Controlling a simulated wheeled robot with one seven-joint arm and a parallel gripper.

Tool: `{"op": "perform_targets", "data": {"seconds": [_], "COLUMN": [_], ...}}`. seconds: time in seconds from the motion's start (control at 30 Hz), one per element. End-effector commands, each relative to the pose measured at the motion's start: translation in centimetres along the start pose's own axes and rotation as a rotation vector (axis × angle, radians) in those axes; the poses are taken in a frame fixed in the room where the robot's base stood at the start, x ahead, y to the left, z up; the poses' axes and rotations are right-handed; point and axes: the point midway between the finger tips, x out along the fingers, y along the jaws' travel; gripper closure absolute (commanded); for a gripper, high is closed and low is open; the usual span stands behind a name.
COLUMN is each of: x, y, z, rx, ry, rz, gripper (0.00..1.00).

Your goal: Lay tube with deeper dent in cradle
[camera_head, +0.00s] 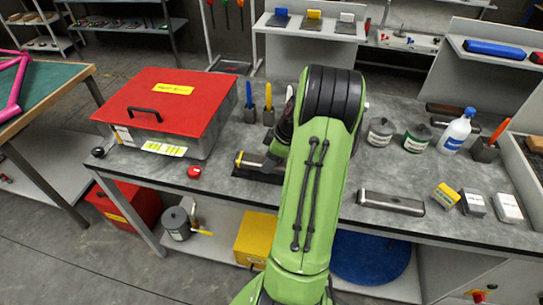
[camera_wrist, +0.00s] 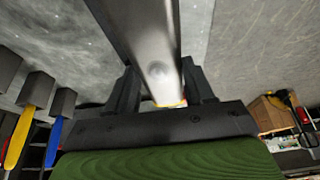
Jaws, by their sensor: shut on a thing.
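My gripper (camera_wrist: 158,95) is shut on a silver metal tube (camera_wrist: 152,40). In the wrist view the tube runs from the top edge down between the fingers. A small round mark, like a dent, shows near its held end, with a yellow-red band beside it. In the head view a yellow-banded end of a grey piece (camera_head: 240,159) shows left of my arm, above a dark mat or base (camera_head: 258,174). My arm hides most of the gripper there. Another silver tube (camera_head: 390,203) lies on the bench right of my arm. I cannot identify the cradle or compare dent depths.
A red lidded case (camera_head: 165,98) stands on the bench at left, with a red button (camera_head: 194,172) in front. Pen-like tools in holders (camera_head: 250,112) stand behind my gripper.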

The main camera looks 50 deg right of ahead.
Motion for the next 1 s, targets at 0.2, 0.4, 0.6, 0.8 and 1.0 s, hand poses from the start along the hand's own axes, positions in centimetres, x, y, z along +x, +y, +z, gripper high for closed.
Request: {"op": "perform_targets", "data": {"seconds": [0.2,0.4,0.6,0.8,1.0], "x": [-0.1,2.0,3.3,3.6,4.2], "y": [2.8,3.4,3.5,3.5,3.5], "z": [-0.1,0.8,1.3,1.4,1.7], "rx": [-0.002,0.002,-0.001,-0.001,-0.001], "ry": [0.001,0.001,0.001,0.0,0.001], "rz": [0.001,-0.004,0.002,0.001,0.001], "gripper": [0.91,0.91,0.91,0.91,0.91]}}
